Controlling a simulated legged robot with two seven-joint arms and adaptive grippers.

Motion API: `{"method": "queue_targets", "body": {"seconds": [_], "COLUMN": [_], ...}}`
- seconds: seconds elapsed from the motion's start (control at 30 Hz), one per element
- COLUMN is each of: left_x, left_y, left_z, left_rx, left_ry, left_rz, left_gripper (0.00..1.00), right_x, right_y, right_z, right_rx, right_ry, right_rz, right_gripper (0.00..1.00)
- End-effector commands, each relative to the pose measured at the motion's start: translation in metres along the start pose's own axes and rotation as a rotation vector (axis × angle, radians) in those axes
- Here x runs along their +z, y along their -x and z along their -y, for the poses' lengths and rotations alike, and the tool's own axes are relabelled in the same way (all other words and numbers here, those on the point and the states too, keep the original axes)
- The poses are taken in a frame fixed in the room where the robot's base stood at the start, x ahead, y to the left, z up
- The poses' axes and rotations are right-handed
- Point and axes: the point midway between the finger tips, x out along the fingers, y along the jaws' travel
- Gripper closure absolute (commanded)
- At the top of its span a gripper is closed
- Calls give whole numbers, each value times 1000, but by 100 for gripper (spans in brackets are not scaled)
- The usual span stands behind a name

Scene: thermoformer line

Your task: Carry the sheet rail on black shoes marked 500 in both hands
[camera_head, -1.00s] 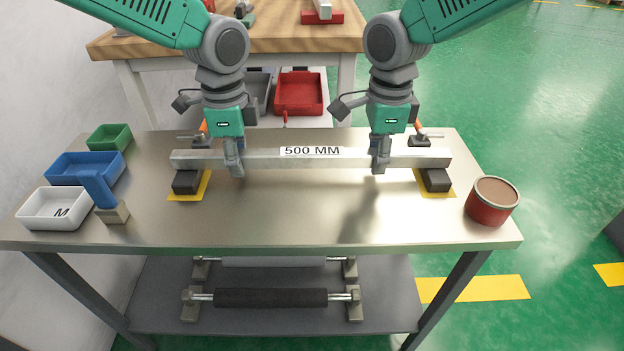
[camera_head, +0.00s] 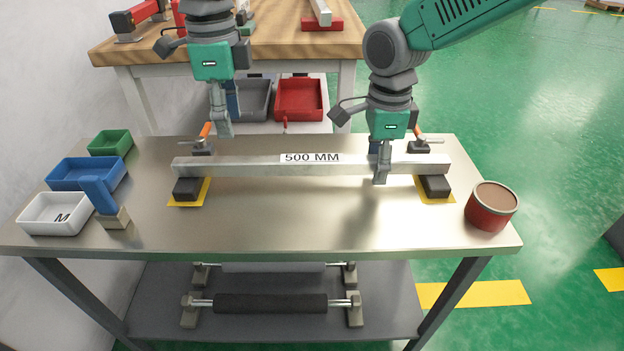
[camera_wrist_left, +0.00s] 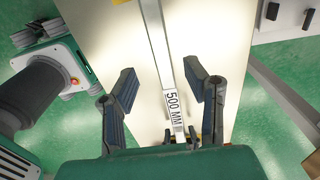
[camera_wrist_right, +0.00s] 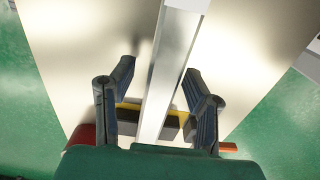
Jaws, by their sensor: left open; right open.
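The sheet rail (camera_head: 250,166), a long pale metal bar labelled 500 MM, lies level across two black shoes (camera_head: 187,188) and (camera_head: 435,185) on the steel table. Its label also shows in the left wrist view (camera_wrist_left: 173,108). My left gripper (camera_head: 222,130) is open and raised, above and behind the rail's left half. In the left wrist view its fingers are apart with the rail below between them. My right gripper (camera_head: 380,172) is open around the rail's right half, low, with one finger on each side. In the right wrist view the rail (camera_wrist_right: 172,75) runs between its fingers.
Orange-handled clamps (camera_head: 204,138) stand behind both rail ends. White (camera_head: 45,228), blue and green bins sit at the table's left, beside a blue-handled stamp (camera_head: 99,195). A red can (camera_head: 491,206) stands at the right. The table front is clear. A roller (camera_head: 270,303) lies on the lower shelf.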

Motion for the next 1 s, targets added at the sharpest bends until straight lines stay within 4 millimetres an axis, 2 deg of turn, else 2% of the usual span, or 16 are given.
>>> {"method": "queue_targets", "body": {"seconds": [0.1,0.27,0.37,0.7,0.9,1.0], "left_x": [0,0,0,0,0,0], "left_y": [13,19,19,18,18,18], "left_z": [0,0,0,0,0,0], "left_rx": [-1,1,1,1,1,1], "left_ry": [1,1,0,0,0,0], "left_rz": [0,-1,-1,0,0,0], "left_gripper": [59,59,59,59,59,59], "right_x": [0,0,0,0,0,0], "right_y": [0,7,22,92,115,118], "right_z": [0,1,1,2,2,1], "right_rx": [0,-2,-5,-4,-1,1], "right_ry": [0,0,-1,-1,-1,0], "right_rz": [0,-1,-1,-1,0,0], "right_gripper": [57,57,57,57,57,57]}}
